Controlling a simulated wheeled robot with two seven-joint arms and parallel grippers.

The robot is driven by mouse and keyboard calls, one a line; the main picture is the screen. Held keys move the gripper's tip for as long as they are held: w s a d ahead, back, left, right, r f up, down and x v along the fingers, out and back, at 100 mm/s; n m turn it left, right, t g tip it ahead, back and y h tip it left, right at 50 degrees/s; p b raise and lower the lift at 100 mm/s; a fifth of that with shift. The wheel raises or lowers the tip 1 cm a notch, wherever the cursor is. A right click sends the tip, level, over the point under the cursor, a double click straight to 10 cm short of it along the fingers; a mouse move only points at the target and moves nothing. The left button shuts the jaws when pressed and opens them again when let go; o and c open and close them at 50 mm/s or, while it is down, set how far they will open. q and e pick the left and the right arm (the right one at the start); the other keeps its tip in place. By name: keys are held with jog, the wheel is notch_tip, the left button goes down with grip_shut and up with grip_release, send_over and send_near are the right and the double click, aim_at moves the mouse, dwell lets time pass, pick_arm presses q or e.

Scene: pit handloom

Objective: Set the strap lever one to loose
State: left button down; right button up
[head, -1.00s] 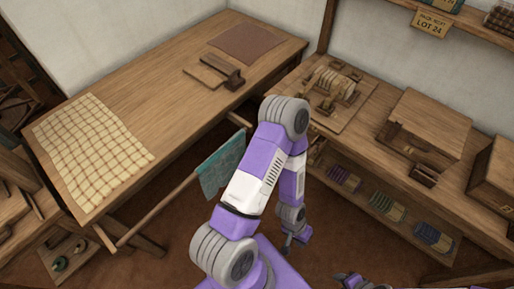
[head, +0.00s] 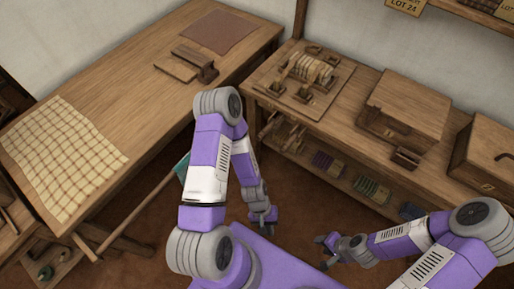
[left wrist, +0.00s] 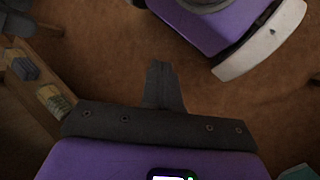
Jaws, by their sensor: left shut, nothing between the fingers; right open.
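A wooden device (head: 312,69) with pale strap-like bands around a roller and small blocks stands on a board on the right bench. More wooden parts (head: 285,133) stick out below the bench's front edge. I cannot tell which part is strap lever one or how it is set. My left gripper (head: 264,225) hangs low over the floor, in front of the bench and away from the device; its dark fingers (left wrist: 161,85) are shut and empty in the left wrist view. My right gripper (head: 322,242) is open, to the right of the left one, also clear of the bench.
A lidded wooden box (head: 405,105) and another box (head: 486,160) stand on the right bench. A lower shelf holds coloured bundles (head: 372,188). The left table bears a checked cloth (head: 62,155). A wooden bar (head: 140,208) sticks out over the floor. Brown floor lies open between.

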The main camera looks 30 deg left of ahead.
pick_arm(q)
jog(key=s+d+n+g+h+b, duration=0.25)
jog(key=d+n+h, duration=0.25)
jog(key=n+h, duration=0.25)
jog(key=w+a+r+n+t+h+b, duration=0.2)
jog(key=w+n+t+h, duration=0.4)
jog(key=w+n+t, duration=0.6)
jog(key=w+a+f+n+t+y+b, duration=0.1)
jog(key=w+a+f+n+t+y, duration=0.1)
jog(key=a+n+t+y, duration=0.5)
jog(key=w+a+f+n+t+y, duration=0.2)
jog(key=a+n+t+y, duration=0.5)
jog(key=a+y, duration=0.6)
jog(key=shift+w+a+f+n+t+b, duration=0.25)
jog(key=shift+a+n+t+b, duration=0.15)
jog(key=shift+a+t, duration=0.45)
